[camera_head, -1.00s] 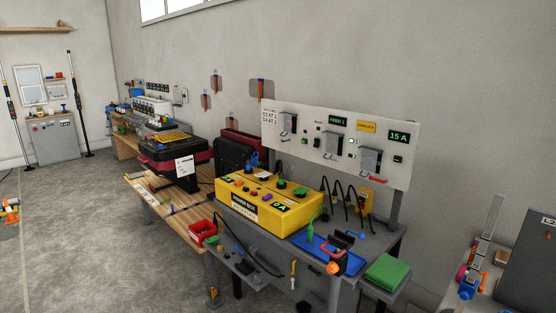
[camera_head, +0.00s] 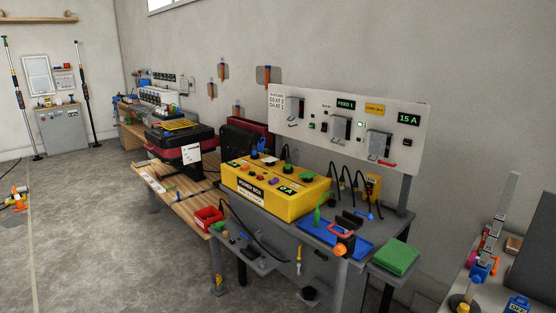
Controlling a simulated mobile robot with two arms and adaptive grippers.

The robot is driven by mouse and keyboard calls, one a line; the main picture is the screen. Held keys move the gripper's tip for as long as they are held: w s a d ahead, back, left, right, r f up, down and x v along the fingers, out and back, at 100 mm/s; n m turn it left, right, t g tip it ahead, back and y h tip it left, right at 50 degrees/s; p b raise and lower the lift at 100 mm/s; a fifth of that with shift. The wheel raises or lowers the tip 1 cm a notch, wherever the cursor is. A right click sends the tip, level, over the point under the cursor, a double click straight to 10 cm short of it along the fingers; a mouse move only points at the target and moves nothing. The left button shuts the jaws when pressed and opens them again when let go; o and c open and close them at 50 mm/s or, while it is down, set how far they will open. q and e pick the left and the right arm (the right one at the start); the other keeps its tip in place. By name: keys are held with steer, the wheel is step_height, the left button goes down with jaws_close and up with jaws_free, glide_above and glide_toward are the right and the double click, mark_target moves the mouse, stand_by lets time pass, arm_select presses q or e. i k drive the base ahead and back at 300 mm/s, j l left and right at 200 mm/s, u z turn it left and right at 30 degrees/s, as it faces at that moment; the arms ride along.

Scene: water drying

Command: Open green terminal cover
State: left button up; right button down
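The yellow power box (camera_head: 265,195) stands on the grey workbench, its display reading 0 A. On its top are several knobs and caps, among them a dark green round one (camera_head: 286,167); I cannot tell for sure that this is the green terminal cover. A bright green clip-like piece (camera_head: 318,212) stands at the box's right front corner, beside the blue tray (camera_head: 338,240). Neither of my grippers shows in the head view.
A white panel (camera_head: 342,110) with switches and a 15 A display stands behind the box. Black cables hang over the bench front. The floor (camera_head: 95,230) at the left is open.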

mark_target(220, 224)
steer(key=i+j+z, duration=0.1)
steer(key=i+j, duration=0.15)
steer(key=i+j+z, duration=0.1)
steer(key=i+j, duration=0.15)
steer(key=j, duration=0.2)
steer(key=i+j+z, duration=0.1)
steer(key=i+j, duration=0.15)
steer(key=j, duration=0.1)
